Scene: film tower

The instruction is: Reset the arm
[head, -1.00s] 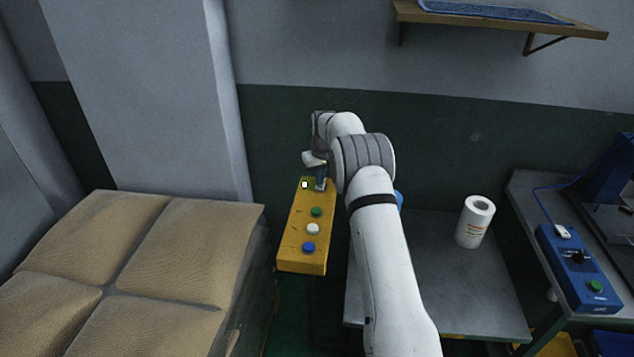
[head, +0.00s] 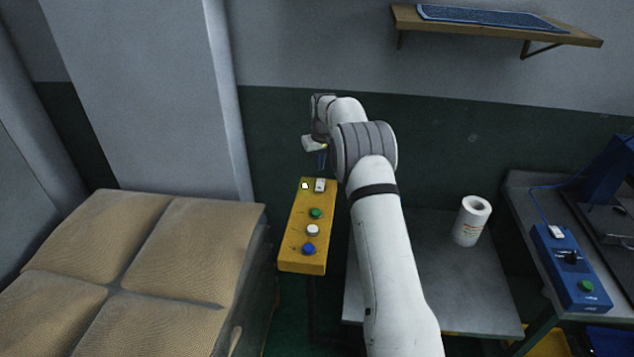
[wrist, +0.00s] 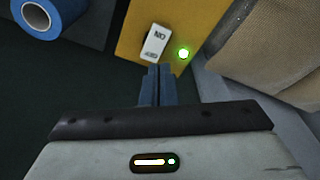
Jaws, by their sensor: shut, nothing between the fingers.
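My gripper (wrist: 157,84) shows in the wrist view with its two blue-grey fingers pressed together and nothing between them. In the head view my gripper (head: 321,160) hangs just above the far end of the yellow control box (head: 296,262). The box carries a white rocker switch (head: 320,185), a small lit lamp (head: 305,186), and green, white and blue buttons in a row. In the wrist view the rocker switch (wrist: 155,43) has ON and OFF lettering and lies just beyond the fingertips. The lamp (wrist: 184,53) beside it glows green.
Stacked tan sacks (head: 100,240) stand left of the box. A grey metal table (head: 450,290) with a white roll (head: 472,221) is to the right. A blue control box (head: 571,268) sits on another bench. A wall shelf (head: 490,25) is above. A blue roll (wrist: 45,14) shows in the wrist view.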

